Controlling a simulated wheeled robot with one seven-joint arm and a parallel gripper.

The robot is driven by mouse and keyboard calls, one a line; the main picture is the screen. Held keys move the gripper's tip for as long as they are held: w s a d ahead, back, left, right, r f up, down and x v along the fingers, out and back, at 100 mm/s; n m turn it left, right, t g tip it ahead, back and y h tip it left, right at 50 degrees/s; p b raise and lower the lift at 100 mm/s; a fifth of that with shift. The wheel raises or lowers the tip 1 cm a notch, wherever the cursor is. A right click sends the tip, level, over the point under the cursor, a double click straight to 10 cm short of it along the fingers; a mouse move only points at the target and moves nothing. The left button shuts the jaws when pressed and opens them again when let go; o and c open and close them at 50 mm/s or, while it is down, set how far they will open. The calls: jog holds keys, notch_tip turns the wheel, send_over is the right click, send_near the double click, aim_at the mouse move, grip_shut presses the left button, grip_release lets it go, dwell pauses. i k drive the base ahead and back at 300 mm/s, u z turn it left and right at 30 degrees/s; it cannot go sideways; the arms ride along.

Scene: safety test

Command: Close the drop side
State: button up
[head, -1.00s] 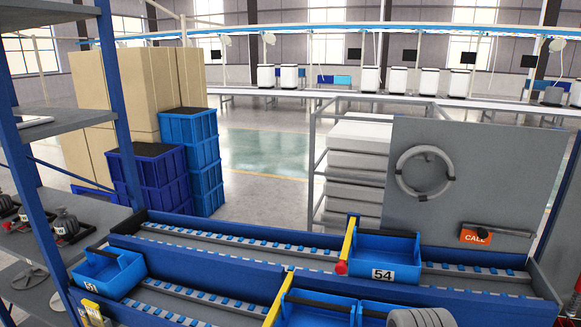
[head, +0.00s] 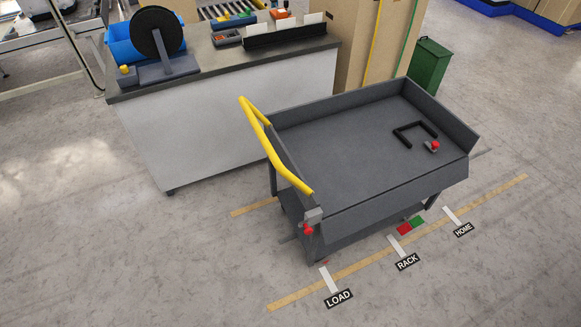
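A grey cart (head: 350,150) with a yellow push handle (head: 272,150) stands in the middle of the head view. Its far and right walls stand upright around the deck. The long near side panel (head: 400,196), which looks like the drop side, seems to hang down and outward below the deck edge. A red knob (head: 308,230) sits at the near left corner, under the handle. A black U-shaped bar (head: 415,133) and a small grey piece with a red knob (head: 435,146) are on the deck. My gripper is not in view.
A workbench (head: 230,110) with a reel, blue bin and small trays stands behind the cart at left. A green bin (head: 430,65) stands behind right. Floor labels LOAD (head: 339,298), RACK (head: 407,262) and HOME (head: 463,229) line a yellow strip. The near floor is clear.

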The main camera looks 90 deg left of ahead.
aim_at(338, 226)
jog(key=u, duration=0.9)
jog(key=i, duration=2.75)
jog(key=u, duration=4.15)
